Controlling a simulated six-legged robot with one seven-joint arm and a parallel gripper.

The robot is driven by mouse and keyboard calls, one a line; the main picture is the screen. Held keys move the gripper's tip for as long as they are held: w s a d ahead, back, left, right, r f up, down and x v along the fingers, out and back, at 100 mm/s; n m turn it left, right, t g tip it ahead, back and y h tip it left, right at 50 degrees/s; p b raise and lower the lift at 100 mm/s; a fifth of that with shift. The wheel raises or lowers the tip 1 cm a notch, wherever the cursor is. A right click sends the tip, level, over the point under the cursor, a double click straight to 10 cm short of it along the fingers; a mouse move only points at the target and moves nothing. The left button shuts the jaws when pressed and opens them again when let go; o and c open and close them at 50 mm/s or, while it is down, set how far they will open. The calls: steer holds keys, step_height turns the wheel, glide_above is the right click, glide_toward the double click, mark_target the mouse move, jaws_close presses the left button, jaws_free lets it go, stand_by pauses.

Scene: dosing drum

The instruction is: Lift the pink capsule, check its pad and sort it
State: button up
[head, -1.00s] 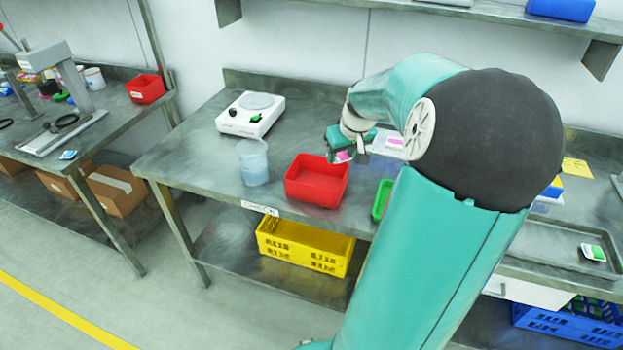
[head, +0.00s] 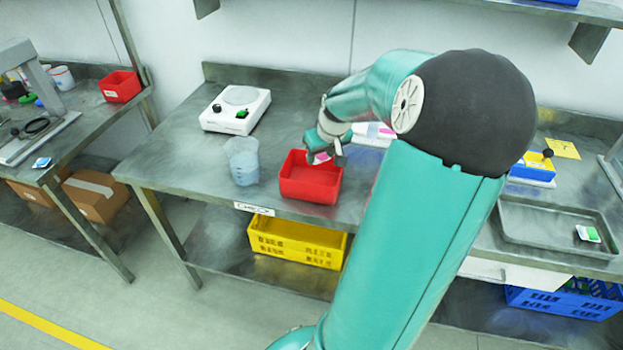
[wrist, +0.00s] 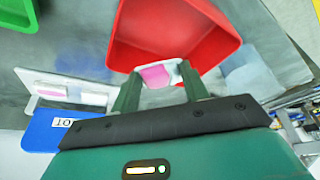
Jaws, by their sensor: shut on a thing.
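My gripper (wrist: 158,88) is shut on the pink capsule (wrist: 155,74), a pink and white piece held between the two green fingers. In the head view the gripper (head: 318,155) is at the back edge of the red bin (head: 310,182), with a bit of the pink capsule (head: 321,158) showing. In the wrist view the capsule overlaps the near wall of the red bin (wrist: 205,35). The capsule's pad cannot be made out. A white rack (head: 371,140) with a pink and a blue item lies behind the gripper.
A clear beaker (head: 242,163) stands left of the red bin. A green bin (wrist: 18,35) shows in the wrist view. A metal tray (head: 535,228) with a green and white item (head: 588,234) is at right.

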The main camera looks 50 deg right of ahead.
steer(key=shift+f, duration=0.9)
steer(key=o, duration=1)
steer(key=shift+o, duration=0.2)
steer(key=shift+s+r, duration=0.2)
steer(key=shift+r, duration=0.4)
steer(key=v, duration=1.2)
steer(key=shift+a+r, duration=0.2)
steer(key=shift+r, duration=0.05)
